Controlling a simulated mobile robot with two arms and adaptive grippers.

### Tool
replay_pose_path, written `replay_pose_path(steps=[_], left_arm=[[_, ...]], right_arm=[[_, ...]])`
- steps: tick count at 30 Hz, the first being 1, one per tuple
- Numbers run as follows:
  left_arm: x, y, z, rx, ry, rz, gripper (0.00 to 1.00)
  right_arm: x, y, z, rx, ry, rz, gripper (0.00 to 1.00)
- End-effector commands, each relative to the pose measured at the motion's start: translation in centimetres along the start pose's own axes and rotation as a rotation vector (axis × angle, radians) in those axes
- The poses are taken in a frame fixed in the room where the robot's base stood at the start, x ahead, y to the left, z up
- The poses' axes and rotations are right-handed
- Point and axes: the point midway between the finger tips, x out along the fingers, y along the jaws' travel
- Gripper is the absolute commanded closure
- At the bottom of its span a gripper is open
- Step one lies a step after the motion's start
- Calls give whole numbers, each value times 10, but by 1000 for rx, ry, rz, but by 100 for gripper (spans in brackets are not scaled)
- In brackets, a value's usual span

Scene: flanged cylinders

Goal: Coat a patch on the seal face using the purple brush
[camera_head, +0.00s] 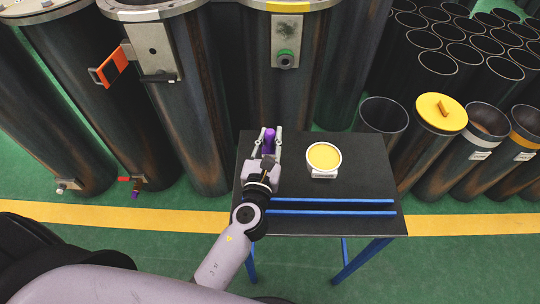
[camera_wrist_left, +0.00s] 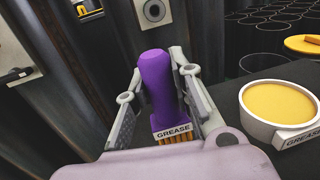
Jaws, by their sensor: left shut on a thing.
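My left gripper (camera_head: 265,147) is over the left part of the dark table, shut on the purple brush (camera_head: 268,140). In the left wrist view the purple brush (camera_wrist_left: 158,85) stands between the fingers of my left gripper (camera_wrist_left: 150,95), with a "GREASE" label and orange-brown bristles at its lower end. A white pot of yellow grease (camera_head: 324,157) stands on the table to the right of the gripper; it also shows in the left wrist view (camera_wrist_left: 280,103). I cannot tell which surface is the seal face. My right gripper is not in view.
The dark table (camera_head: 370,160) has two blue strips (camera_head: 330,206) along its front and is clear on the right. Tall dark flanged cylinders (camera_head: 180,110) stand close behind it. A yellow-lidded cylinder (camera_head: 436,125) stands to the right.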

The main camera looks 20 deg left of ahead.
Motion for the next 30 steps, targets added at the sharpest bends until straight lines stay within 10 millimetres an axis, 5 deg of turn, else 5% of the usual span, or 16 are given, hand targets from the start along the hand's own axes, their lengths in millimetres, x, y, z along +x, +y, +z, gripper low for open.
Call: replay_pose_path(steps=[10,24,25,30], left_arm=[[0,0,-42,3,-1,-1,100],[0,0,-48,0,-2,0,100],[0,0,-48,0,-2,1,77],[0,0,-47,0,-1,1,66]], right_arm=[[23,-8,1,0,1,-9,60],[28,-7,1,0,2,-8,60],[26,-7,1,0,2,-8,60],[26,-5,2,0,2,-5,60]])
